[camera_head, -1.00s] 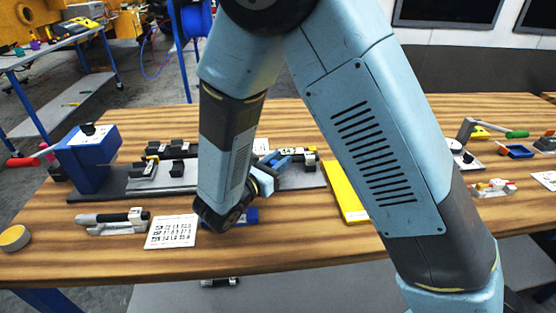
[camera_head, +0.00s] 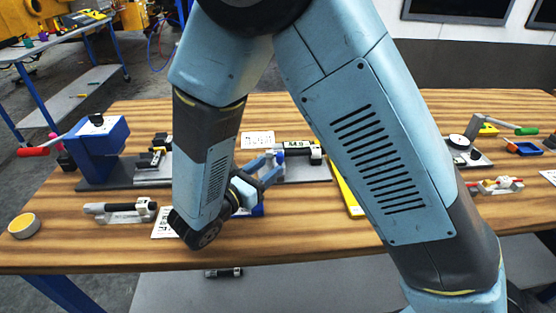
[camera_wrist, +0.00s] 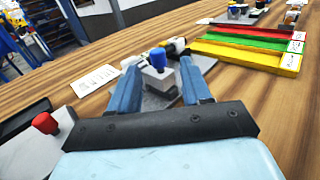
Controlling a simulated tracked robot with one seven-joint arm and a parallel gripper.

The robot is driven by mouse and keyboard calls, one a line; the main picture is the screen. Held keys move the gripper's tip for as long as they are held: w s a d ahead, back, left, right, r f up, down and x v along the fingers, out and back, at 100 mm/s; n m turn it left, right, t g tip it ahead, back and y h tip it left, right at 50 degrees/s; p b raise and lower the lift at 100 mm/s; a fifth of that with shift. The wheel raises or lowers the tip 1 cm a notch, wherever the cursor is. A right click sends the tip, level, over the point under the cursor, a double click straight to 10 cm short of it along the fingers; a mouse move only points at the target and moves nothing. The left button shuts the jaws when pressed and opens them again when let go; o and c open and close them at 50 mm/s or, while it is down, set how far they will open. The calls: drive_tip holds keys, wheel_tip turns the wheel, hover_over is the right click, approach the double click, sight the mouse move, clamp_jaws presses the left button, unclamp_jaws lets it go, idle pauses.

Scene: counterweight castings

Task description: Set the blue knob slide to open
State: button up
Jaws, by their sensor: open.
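The blue knob (camera_wrist: 158,58) stands upright on a small pale slide block on a grey plate in the wrist view. It also shows small in the head view (camera_head: 279,156), close to my fingers. My gripper (camera_wrist: 160,84) is open, with one blue finger on each side of the block and knob. In the head view my gripper (camera_head: 272,168) reaches toward the slide from the left. I cannot tell whether the fingers touch the block. The slide's open and shut marks cannot be read.
A red knob (camera_wrist: 45,123) stands at the lower left of the wrist view. A white card (camera_wrist: 96,80) lies left of the fingers. A blue press (camera_head: 97,150) stands at the table's left.

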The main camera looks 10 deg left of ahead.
drive_tip(key=v, duration=0.6)
drive_tip(key=shift+s+a, duration=0.1)
drive_tip(key=shift+s, duration=0.05)
drive_tip(key=shift+d+r, duration=0.15)
drive_tip(key=shift+d, duration=0.15)
drive_tip(key=w+d+r+m+g, duration=0.25)
drive_tip(key=d+m+g, duration=0.2)
drive_tip(key=d, duration=0.35)
drive_tip(key=w+d+r+m+g, duration=0.1)
drive_tip(key=d+r+m+g, duration=0.35)
drive_tip(key=d, duration=0.35)
drive_tip(key=w+d+r+m+g, duration=0.1)
drive_tip(key=d+r+m+g, duration=0.3)
drive_tip(key=d, duration=0.3)
drive_tip(key=s+d+r+m+t+y, duration=0.1)
drive_tip(key=s+d+r+m+y, duration=0.3)
drive_tip(key=d+m, duration=0.3)
drive_tip(key=s+d+r+m+t+y, duration=0.2)
drive_tip(key=s+d+r+m+y, duration=0.2)
drive_tip(key=d+m, duration=0.3)
drive_tip(key=m+y, duration=0.1)
drive_tip(key=m, duration=0.1)
drive_tip(key=shift+r+m, duration=0.3)
drive_tip(key=shift+m, duration=0.1)
